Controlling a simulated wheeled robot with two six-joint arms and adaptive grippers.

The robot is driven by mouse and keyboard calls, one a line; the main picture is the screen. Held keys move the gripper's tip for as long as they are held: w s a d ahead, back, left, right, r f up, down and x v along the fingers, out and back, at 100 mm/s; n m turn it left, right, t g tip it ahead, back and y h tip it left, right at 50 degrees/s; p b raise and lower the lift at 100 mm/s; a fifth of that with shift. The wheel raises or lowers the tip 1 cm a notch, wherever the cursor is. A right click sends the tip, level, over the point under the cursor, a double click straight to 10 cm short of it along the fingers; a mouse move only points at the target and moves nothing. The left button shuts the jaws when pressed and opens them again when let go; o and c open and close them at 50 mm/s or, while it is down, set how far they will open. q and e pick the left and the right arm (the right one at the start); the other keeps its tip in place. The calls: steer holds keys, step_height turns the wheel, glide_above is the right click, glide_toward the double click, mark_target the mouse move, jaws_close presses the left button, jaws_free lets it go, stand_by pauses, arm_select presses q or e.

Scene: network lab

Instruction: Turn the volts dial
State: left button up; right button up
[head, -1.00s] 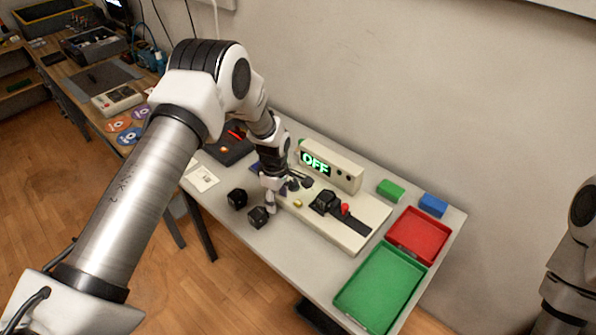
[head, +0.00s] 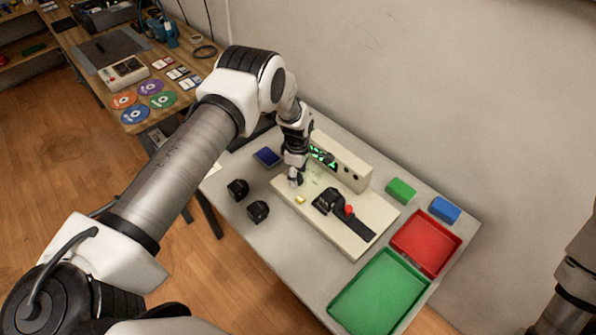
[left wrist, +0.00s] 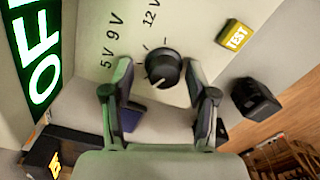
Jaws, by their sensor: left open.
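The volts dial (left wrist: 162,68) is a round black knob with a pale pointer line, on the cream panel of the test station (head: 348,234). In the left wrist view, the marks 5V, 9V and 12V are printed around it. My left gripper (left wrist: 160,85) is open, with one finger on each side of the dial and gaps between; I cannot tell whether either finger touches it. In the head view, my left gripper (head: 295,181) points down over the panel's left end and hides the dial. The lit green OFF display (left wrist: 38,62) is partly covered by my arm in the head view. My right gripper is out of view.
A yellow TEST button (left wrist: 235,36) sits beside the dial. A black clamp (head: 327,201) and a red knob (head: 349,211) are further right on the panel. Two black blocks (head: 238,189) (head: 258,211) stand left of it. Red (head: 457,242) and green (head: 423,287) trays lie at the right.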

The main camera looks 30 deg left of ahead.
arm_select(q)
steer(key=shift+s+r, duration=0.3)
steer(key=shift+c, duration=1.1)
steer(key=c, duration=0.6)
jaws_close()
steer(key=shift+d, duration=0.1)
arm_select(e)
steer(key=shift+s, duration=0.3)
